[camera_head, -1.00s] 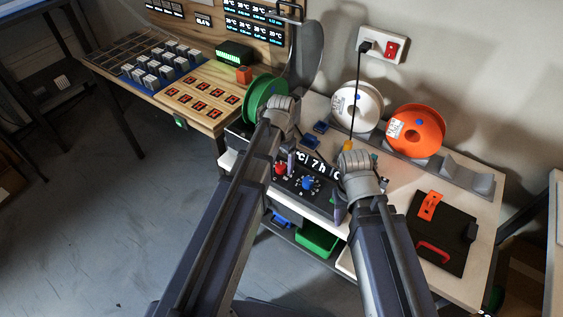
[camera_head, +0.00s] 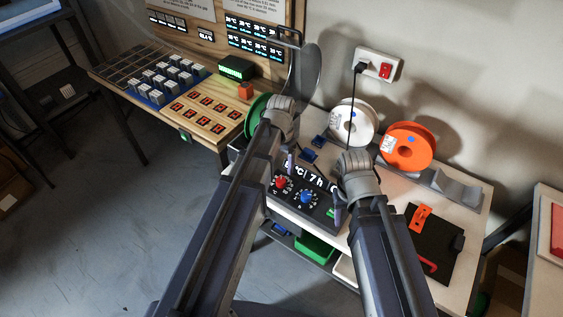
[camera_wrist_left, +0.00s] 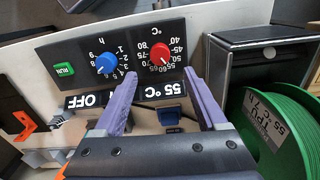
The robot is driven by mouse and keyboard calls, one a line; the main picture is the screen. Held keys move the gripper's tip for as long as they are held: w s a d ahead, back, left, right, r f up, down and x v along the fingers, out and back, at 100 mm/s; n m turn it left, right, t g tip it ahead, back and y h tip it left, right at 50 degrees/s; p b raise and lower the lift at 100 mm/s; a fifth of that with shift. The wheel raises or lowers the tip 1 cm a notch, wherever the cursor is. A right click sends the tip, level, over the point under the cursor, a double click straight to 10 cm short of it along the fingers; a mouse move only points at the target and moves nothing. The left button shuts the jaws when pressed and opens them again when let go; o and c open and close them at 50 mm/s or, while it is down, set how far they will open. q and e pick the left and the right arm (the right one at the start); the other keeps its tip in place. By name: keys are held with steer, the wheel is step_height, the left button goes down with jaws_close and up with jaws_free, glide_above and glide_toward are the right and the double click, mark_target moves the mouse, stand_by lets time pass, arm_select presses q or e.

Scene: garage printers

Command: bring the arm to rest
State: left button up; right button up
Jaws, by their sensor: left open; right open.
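My left gripper (camera_head: 288,160) is above the back part of a black control panel (camera_head: 318,207), open and empty. In the left wrist view its two purple fingers (camera_wrist_left: 162,75) are spread apart, with the panel's red knob (camera_wrist_left: 160,55) and blue knob (camera_wrist_left: 106,63) beyond them. The displays there read 55 °C and OFF, upside down. My right gripper (camera_head: 338,200) is at the right end of the panel, largely hidden by its own wrist; nothing shows held in it. Both arms reach forward over the bench.
A green spool (camera_head: 256,112) is close beside my left wrist. White (camera_head: 353,122) and orange (camera_head: 407,147) spools stand behind on a rack. A black plate (camera_head: 435,240) lies on the right of the bench (camera_head: 380,190). A wooden table (camera_head: 215,128) with grey blocks is at left.

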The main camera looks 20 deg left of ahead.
stand_by(0.3)
arm_select(q)
steer(key=s+d+n+y, duration=0.1)
steer(key=s+d, duration=0.9)
steer(key=s, duration=0.4)
steer(key=shift+s+d, duration=0.15)
steer(key=shift+s, duration=0.2)
